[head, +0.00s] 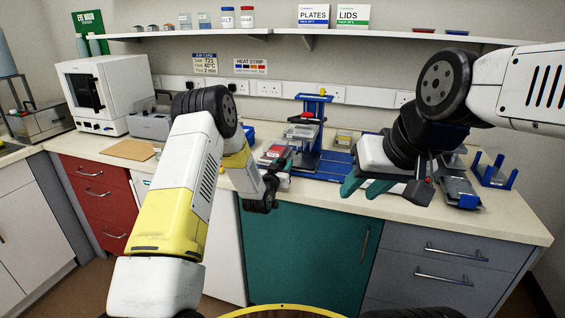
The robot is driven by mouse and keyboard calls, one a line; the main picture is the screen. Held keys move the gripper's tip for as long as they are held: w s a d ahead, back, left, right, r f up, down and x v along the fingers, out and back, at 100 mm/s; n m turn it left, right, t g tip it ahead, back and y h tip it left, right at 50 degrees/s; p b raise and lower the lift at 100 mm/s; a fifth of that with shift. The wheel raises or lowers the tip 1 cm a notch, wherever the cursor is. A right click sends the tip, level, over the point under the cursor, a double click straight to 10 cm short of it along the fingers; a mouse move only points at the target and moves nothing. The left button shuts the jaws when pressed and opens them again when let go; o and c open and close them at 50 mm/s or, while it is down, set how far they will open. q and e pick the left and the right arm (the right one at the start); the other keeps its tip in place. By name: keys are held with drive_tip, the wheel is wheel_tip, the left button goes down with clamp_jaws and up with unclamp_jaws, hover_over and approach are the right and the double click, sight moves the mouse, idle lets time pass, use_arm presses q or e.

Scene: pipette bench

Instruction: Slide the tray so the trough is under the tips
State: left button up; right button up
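A blue stand (311,107) rises at the back of the bench, with a red and grey part on it; the tips are too small to make out. A blue flat base or tray (334,166) lies at its foot. I cannot pick out the trough for sure. My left gripper (272,182) is at the bench front, left of the stand, beside a red-topped item (275,152); its fingers are largely hidden by its own arm. My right gripper (384,190) points down over the front edge, right of the stand, its teal fingers spread with nothing seen between them.
A blue rack (493,174) and a grey device (458,186) stand at the right. A small yellow-topped box (344,138) is behind my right gripper. A brown board (130,149) and a white oven (104,92) are at the left. A shelf (390,36) runs above.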

use_arm(q)
clamp_jaws()
idle(1.2)
